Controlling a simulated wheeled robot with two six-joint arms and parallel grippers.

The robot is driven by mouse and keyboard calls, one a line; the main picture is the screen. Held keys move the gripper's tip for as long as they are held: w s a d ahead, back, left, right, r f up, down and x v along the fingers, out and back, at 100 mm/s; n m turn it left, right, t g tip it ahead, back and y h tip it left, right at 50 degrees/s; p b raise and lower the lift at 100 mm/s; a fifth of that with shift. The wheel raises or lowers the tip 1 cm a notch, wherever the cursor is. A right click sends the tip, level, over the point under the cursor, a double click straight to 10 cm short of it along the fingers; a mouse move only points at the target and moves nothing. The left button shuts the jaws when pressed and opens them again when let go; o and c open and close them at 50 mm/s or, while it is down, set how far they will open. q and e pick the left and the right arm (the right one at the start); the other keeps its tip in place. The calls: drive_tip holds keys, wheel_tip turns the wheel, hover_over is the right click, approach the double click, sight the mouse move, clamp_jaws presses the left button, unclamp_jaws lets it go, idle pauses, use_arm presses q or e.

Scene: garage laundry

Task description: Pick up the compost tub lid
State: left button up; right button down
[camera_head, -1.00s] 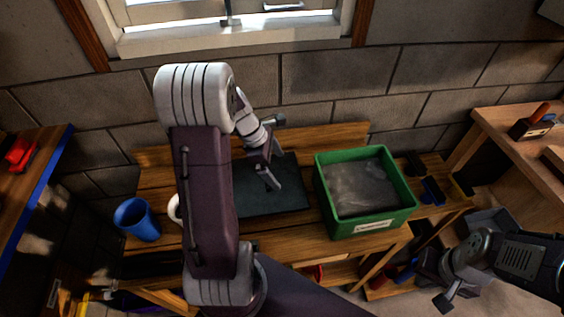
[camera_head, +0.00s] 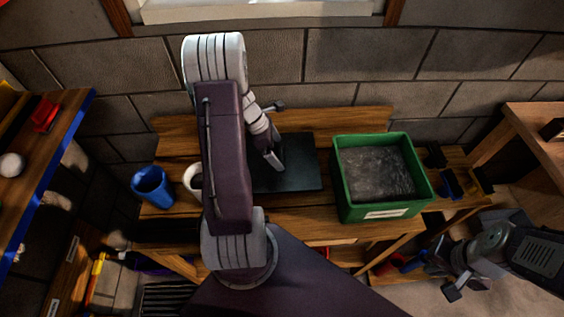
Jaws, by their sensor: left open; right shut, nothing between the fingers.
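A green tub (camera_head: 426,191) with a white label stands on the wooden bench, open at the top, with dark grey material inside. A flat dark panel (camera_head: 300,178) lies on the bench just left of the tub. I cannot tell for sure whether this panel is the compost tub lid. My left gripper (camera_head: 273,160) is open over the panel and points down. I cannot tell whether it touches the panel. My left arm hides part of the bench and the panel's left side. My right gripper (camera_head: 456,287) is shut and empty, low at the right, away from the bench top.
A blue cup (camera_head: 152,188) and a white mug (camera_head: 192,180), partly behind my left arm, stand left of the panel. Small dark, blue and yellow-edged trays (camera_head: 450,184) sit right of the tub. A brick wall rises behind. Side tables stand left and right.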

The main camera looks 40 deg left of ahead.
sight(282, 156)
use_arm(q)
drive_tip(key=x, duration=0.3)
drive_tip(key=shift+w+f, duration=0.1)
drive_tip(key=shift+w, duration=0.1)
drive_tip(key=shift+s, duration=0.1)
drive_tip(key=shift+c, duration=0.3)
drive_tip(key=c, duration=1.3)
